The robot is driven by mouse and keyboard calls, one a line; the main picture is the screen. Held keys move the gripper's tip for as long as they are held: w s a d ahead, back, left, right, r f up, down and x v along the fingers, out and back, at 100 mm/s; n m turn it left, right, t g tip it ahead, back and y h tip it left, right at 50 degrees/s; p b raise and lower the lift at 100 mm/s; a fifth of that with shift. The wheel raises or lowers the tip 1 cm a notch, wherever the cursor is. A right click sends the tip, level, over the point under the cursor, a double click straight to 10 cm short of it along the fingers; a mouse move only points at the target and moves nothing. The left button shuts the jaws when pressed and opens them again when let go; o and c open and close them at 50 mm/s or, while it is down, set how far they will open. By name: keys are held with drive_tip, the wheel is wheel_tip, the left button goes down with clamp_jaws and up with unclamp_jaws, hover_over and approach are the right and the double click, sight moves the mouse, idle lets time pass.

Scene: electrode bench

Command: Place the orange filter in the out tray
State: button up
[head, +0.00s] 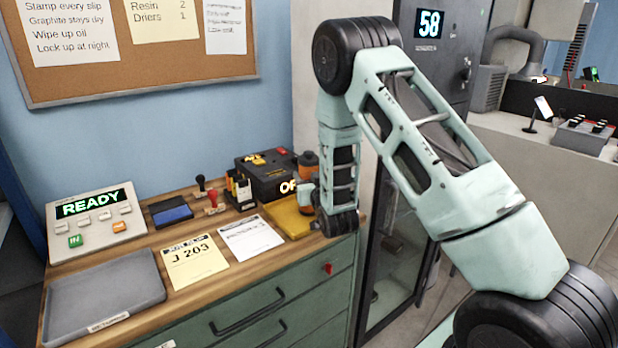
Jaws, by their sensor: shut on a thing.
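An orange filter (305,190) shows at the right end of the wooden bench top, upright over a yellow tray or folder, close against the left side of my wrist. My gripper (317,200) is there at the end of the down-reaching arm, shut on the filter; its fingers are mostly hidden by the wrist. I cannot tell whether the filter touches the yellow surface (283,218). A grey tray (100,292) with a small, hard-to-read label lies empty at the front left. No label reading "out" is legible.
Stamps (212,197), a blue pad (171,213), two paper slips (194,262) and a READY console (97,215) occupy the bench. Drawers are below; a glass-door cabinet stands right.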

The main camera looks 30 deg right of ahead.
drive_tip(key=shift+f, duration=0.15)
drive_tip(key=o, duration=1.3)
drive_tip(key=shift+c, duration=0.2)
